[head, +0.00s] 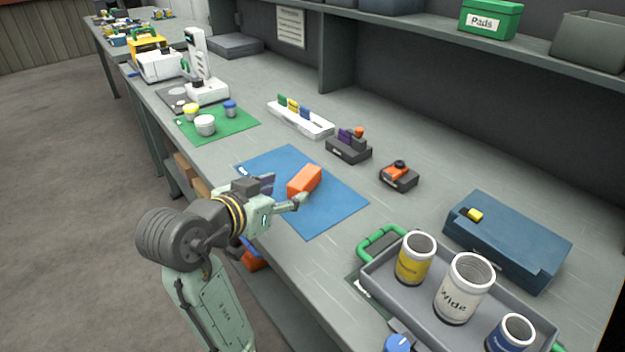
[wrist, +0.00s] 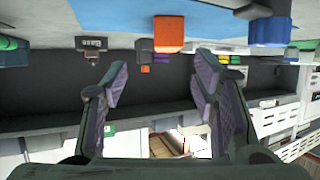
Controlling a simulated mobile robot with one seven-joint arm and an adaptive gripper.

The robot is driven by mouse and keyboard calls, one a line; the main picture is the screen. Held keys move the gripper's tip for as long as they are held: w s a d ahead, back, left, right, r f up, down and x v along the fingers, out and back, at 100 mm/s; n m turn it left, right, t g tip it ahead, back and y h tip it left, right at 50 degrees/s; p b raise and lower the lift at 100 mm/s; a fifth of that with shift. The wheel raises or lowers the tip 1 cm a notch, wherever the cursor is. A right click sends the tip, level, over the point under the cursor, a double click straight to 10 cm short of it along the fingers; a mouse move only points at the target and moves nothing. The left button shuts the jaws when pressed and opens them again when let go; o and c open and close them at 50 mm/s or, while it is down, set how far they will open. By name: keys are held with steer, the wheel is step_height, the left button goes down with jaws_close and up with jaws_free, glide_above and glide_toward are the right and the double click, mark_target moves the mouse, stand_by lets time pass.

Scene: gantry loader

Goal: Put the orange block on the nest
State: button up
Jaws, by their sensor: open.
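The orange block (head: 304,182) lies on the blue mat (head: 335,203) on the bench. It also shows in the wrist view (wrist: 168,32), upside down, at the top middle. My gripper (head: 285,193) is open at the near side of the block, low over the mat. In the wrist view my open fingers (wrist: 160,88) are empty, with the block beyond their tips. No part is clearly marked as the nest. A small dark fixture with an orange top (head: 398,176) and a dark holder with purple and orange pieces (head: 349,149) stand behind the mat.
A grey tray (head: 375,283) with several cans stands at the right, beside a blue case (head: 510,243). A white rack (head: 300,119) and a green mat (head: 236,123) with small pots lie to the left. Bench surface between mat and fixtures is clear.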

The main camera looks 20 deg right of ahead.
mark_target(304, 177)
steer(key=x, duration=0.3)
steer(key=shift+w+d+f, duration=0.1)
steer(key=shift+w+d, duration=0.15)
steer(key=shift+w, duration=0.05)
steer(key=x, duration=0.1)
steer(key=p+x, duration=0.1)
steer(key=x, duration=0.1)
steer(key=p+x, duration=0.1)
steer(key=shift+w, duration=0.6)
steer(key=shift+w+d+f, duration=0.15)
steer(key=shift+w+d, duration=0.2)
steer(key=shift+w, duration=0.05)
steer(key=shift+c, duration=0.5)
jaws_close()
